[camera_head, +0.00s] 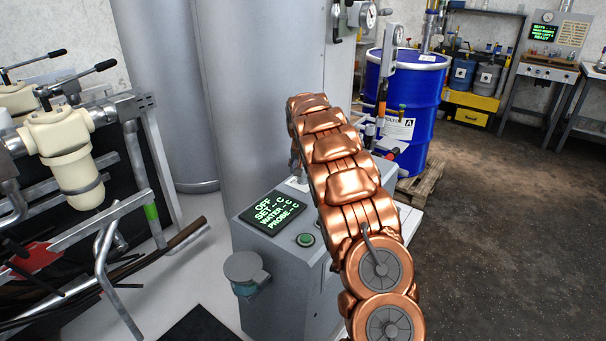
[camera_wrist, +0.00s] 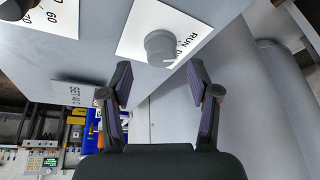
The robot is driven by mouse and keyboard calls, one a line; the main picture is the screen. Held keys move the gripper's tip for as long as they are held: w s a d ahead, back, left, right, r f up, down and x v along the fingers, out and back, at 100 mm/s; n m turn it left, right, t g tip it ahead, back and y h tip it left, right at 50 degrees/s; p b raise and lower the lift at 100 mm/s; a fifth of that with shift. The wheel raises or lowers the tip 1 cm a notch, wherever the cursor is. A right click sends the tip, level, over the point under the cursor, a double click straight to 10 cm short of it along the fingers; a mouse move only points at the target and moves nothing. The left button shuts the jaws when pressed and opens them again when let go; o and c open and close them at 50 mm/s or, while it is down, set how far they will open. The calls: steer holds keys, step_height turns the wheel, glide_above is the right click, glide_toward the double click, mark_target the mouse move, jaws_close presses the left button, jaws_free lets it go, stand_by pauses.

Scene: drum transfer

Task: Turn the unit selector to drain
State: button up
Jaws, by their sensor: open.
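The unit selector is a round grey knob (camera_wrist: 160,46) on a white label plate (camera_wrist: 133,32) in the wrist view. The word RUN shows on the plate beside it, with another word partly cut off. My gripper (camera_wrist: 160,80) is open and empty, its two dark fingers pointing at the panel, with the knob just beyond and between the fingertips. I see no contact with the knob. In the head view the grey unit (camera_head: 262,262) shows a display (camera_head: 274,210) reading OFF, SET, WATER and PROBE. My copper arm hides the gripper and knob there.
A second dial plate (camera_wrist: 62,14) with numbers sits left of the selector. A green button (camera_head: 305,240) is on the unit's sloped top. A blue drum (camera_head: 408,88) stands on a pallet (camera_head: 425,185) behind. The floor (camera_head: 490,220) at right is clear.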

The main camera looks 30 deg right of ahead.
mark_target(303, 178)
steer(key=shift+p+x, duration=0.3)
steer(key=shift+x, duration=1.5)
steer(key=shift+a, duration=0.1)
steer(key=c, duration=1.2)
